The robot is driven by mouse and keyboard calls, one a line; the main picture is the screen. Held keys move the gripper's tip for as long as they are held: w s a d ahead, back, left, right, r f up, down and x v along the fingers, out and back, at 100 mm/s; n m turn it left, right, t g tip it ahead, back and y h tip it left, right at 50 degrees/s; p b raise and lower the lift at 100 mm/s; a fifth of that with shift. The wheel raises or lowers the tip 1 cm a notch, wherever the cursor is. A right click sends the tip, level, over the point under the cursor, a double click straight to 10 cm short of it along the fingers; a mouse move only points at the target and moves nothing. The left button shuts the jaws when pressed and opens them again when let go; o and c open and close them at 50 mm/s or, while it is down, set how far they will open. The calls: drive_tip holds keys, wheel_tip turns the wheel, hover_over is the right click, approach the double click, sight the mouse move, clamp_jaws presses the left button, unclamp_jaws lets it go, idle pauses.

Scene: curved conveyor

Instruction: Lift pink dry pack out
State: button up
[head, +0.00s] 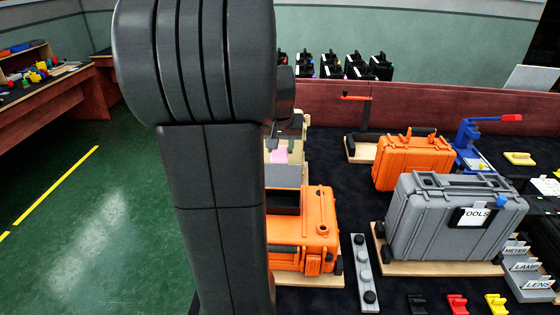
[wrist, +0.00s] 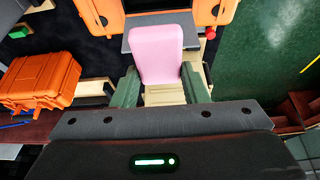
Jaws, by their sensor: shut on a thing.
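The pink dry pack (wrist: 157,52) is a rounded pink block, seen large in the wrist view. My gripper (wrist: 160,80) has its green fingers on either side of the pack's near end and is shut on it. A cream surface shows below the pack. In the head view only a small pink part of the pack (head: 281,153) shows under my gripper (head: 287,130), partly behind my arm. An open orange case (head: 318,222) with a dark recess stands on a wooden board just in front. My arm hides its left side. I cannot tell whether the pack touches anything beneath it.
A grey case labelled TOOLS (head: 457,222) and another orange case (head: 411,162) stand to the right. A blue clamp-like tool (head: 472,145) with a red handle is behind. A grey strip with black knobs (head: 363,270) lies beside the open case. A low reddish wall (head: 430,105) runs behind.

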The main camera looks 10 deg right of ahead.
sight(280, 149)
drive_tip(key=shift+r+p, duration=2.8)
drive_tip(key=shift+r, duration=1.25)
